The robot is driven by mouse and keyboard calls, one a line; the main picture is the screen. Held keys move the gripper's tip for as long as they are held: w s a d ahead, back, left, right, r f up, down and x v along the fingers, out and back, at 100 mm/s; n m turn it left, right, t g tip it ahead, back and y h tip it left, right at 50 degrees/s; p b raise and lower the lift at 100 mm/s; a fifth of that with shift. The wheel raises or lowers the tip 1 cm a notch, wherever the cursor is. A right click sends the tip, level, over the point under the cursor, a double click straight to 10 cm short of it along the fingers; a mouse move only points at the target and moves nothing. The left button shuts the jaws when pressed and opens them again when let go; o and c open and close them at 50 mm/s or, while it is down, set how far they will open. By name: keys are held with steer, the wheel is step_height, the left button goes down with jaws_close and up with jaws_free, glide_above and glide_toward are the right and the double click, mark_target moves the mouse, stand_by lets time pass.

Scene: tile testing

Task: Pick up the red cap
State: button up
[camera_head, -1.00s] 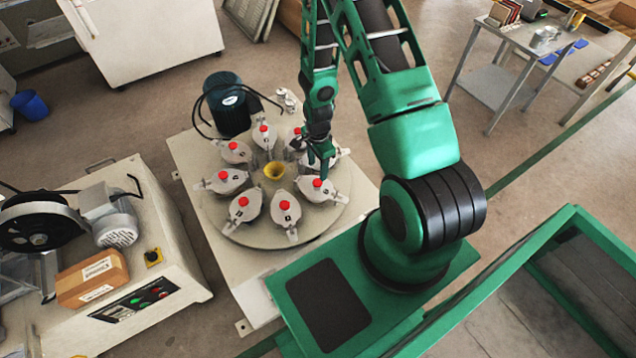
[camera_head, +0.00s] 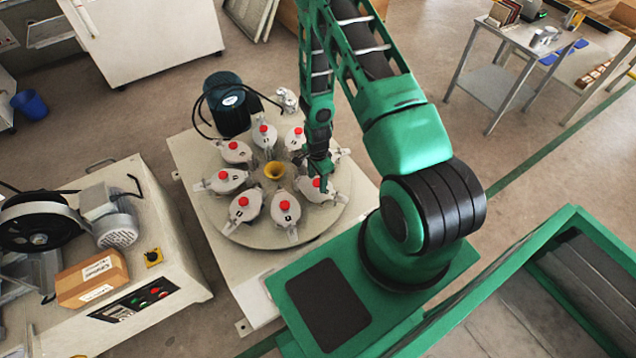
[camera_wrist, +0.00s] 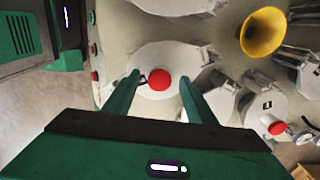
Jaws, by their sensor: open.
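Several light grey jars with red caps stand in a ring on a round turntable (camera_head: 262,238). One red cap (camera_head: 316,183), on the jar at the right front of the ring, lies right by my gripper (camera_head: 323,182) and is partly hidden by it in the head view. In the wrist view this cap (camera_wrist: 160,80) shows between the two green fingers of my gripper (camera_wrist: 158,84), with a gap on each side. The gripper is open and empty. Whether the fingertips are down at the cap's height, I cannot tell.
A yellow funnel (camera_head: 275,171) stands at the turntable's centre, and neighbouring jars sit close on both sides. A dark motor (camera_head: 229,105) with cables is behind the turntable. A machine with a cardboard box (camera_head: 92,278) stands at the left.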

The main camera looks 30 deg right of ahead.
steer(key=c, duration=1.1)
steer(key=shift+r, duration=0.1)
